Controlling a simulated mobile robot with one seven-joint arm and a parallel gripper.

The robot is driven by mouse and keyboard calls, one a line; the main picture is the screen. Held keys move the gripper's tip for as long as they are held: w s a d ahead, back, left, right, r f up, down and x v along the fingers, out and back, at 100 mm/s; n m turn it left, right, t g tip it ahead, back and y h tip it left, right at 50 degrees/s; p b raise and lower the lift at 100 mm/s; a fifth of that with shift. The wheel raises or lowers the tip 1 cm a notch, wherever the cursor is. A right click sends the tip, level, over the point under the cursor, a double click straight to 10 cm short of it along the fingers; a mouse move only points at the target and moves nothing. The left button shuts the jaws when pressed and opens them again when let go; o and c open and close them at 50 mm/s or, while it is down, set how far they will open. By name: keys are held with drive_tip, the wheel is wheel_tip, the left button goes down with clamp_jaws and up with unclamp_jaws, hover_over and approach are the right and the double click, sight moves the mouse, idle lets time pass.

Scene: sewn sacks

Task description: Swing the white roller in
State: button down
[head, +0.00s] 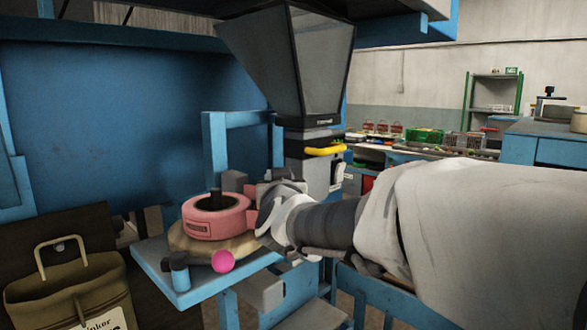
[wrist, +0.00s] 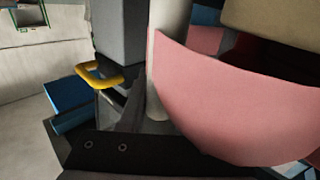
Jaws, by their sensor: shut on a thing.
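A pink ring-shaped reel (head: 217,216) lies on a round wooden disc (head: 190,240) on the blue shelf. It fills the right of the wrist view as a curved pink wall (wrist: 235,105). A pale upright cylinder, which looks like the white roller (wrist: 157,98), stands just left of that wall in the wrist view. I cannot make the roller out in the head view. My gripper (head: 262,208) is at the right side of the pink reel and is shut on what appears to be the roller. The contact between fingers and roller is mostly hidden.
A grey hopper machine with a yellow handle (head: 325,150) stands just behind my gripper. A brown bag (head: 62,285) hangs at lower left.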

drive_tip(key=shift+s+a+m+h+p, duration=0.2)
drive_tip(key=shift+m+h+p, duration=0.3)
drive_tip(key=shift+h+p, duration=0.35)
drive_tip(key=c, duration=0.6)
unclamp_jaws()
drive_tip(key=shift+d+f+y+b, duration=0.15)
drive_tip(key=shift+y+b, duration=0.1)
drive_tip(key=shift+b, duration=0.15)
